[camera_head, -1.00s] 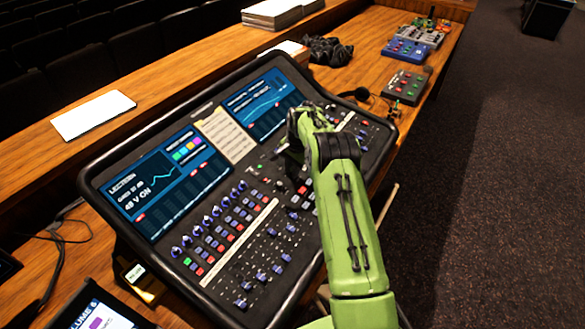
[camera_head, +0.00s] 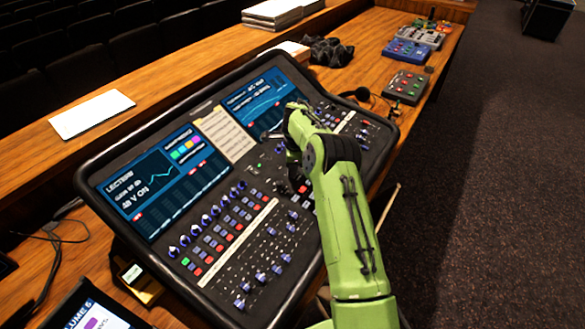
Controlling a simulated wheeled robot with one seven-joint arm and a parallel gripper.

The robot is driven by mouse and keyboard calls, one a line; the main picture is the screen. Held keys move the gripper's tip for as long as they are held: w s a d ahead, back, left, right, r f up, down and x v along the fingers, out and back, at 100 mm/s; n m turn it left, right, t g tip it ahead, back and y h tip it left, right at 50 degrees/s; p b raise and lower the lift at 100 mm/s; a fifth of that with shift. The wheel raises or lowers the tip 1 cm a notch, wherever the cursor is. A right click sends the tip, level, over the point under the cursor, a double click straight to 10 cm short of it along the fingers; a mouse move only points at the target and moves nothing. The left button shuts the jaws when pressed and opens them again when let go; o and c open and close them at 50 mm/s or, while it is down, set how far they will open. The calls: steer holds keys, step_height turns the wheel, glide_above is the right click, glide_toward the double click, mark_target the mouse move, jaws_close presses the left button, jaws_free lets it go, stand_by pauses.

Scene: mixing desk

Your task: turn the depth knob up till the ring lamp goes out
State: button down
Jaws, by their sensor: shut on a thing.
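The mixing desk (camera_head: 170,262) is a dark, tilted console with screens, knobs, lit buttons and faders. My green arm reaches over its right half. My gripper (camera_head: 272,135) is at the middle of the panel, just below the right screen, and only a dark part of it shows. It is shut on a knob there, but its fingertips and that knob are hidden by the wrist. I cannot read a depth label or make out the ring lamp. A small green light (camera_head: 260,166) shows on the panel left of my wrist.
A row of blue-capped knobs (camera_head: 206,220) runs along the lower left panel. A yellowish note sheet (camera_head: 224,134) lies between the two screens. White paper (camera_head: 92,114) lies on the wooden ledge. Small coloured boxes (camera_head: 406,87) stand at the far right.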

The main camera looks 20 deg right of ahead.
steer(key=shift+m, duration=0.6)
steer(key=shift+r, duration=0.1)
steer(key=c, duration=1)
jaws_free()
steer(key=r, duration=0.5)
steer(key=s+r+p, duration=0.1)
steer(key=r, duration=0.4)
steer(key=r+p, duration=0.1)
steer(key=r, duration=0.4)
steer(key=shift+s+d+r, duration=0.25)
steer(key=shift+s, duration=0.15)
